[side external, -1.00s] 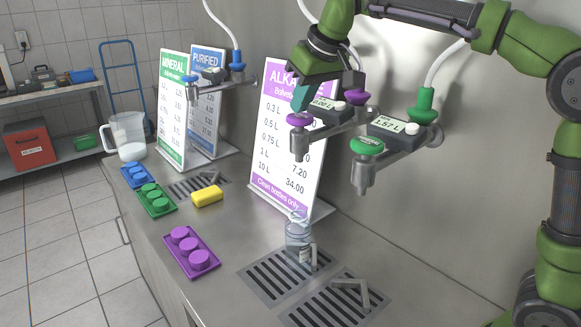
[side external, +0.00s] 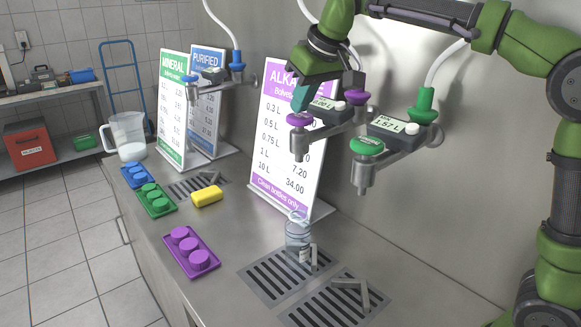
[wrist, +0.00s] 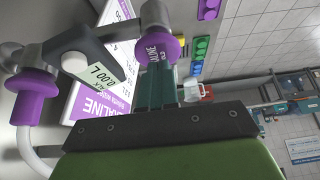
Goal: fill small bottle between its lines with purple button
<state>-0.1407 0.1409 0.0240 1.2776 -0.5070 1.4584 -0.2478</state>
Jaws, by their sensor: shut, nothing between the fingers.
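The small clear bottle (side external: 298,236) stands upright on the drain grate below the purple tap in the side view. Its lines and water level are too small to make out. The purple button (side external: 299,119) is on the front of that tap; it also shows in the wrist view (wrist: 157,50).
A green-button tap (side external: 367,147) with a 1.57 L display is close on the right. A price sign (side external: 282,135) stands behind the bottle.

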